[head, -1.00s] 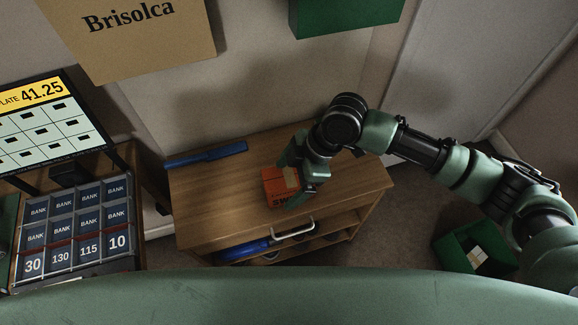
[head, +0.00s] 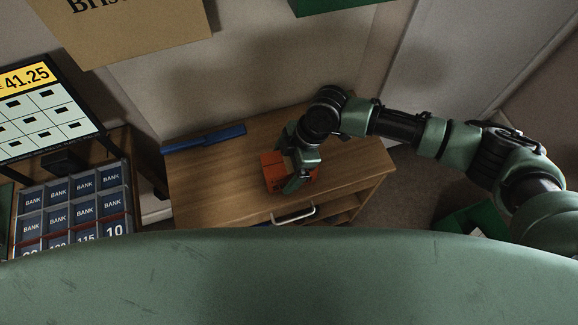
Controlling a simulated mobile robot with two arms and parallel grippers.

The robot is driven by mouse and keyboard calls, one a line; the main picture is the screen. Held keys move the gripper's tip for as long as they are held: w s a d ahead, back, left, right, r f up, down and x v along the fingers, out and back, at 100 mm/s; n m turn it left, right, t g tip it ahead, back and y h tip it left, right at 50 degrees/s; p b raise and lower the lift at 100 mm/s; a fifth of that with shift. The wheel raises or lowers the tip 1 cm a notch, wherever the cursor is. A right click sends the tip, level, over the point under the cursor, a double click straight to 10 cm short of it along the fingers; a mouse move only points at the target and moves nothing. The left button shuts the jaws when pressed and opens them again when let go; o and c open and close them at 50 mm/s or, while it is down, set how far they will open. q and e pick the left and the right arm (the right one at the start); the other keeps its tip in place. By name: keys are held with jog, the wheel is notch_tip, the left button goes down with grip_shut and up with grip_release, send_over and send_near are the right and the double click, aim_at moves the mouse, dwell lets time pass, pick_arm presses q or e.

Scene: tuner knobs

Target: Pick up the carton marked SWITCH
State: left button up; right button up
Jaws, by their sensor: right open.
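An orange-red carton (head: 272,172) sits on top of the wooden cabinet (head: 215,195), right of its middle. Dark lettering on its front edge is mostly covered by my gripper and too small to read fully. My right gripper (head: 296,178) is open, pointing down at the carton, with its fingers over and beside the carton's right part. I cannot tell whether the fingers touch it. My left gripper is not in view.
A blue bar-like object (head: 204,139) lies along the cabinet's back left edge. A silver handle (head: 293,214) sticks out at the cabinet's front. A rack of BANK compartments (head: 72,205) and a screen (head: 45,108) stand at left. A green bin (head: 462,222) is on the floor at right.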

jog(key=shift+f, duration=0.3)
dwell(0.5)
jog(key=c, duration=1.5)
jog(key=shift+r, duration=0.1)
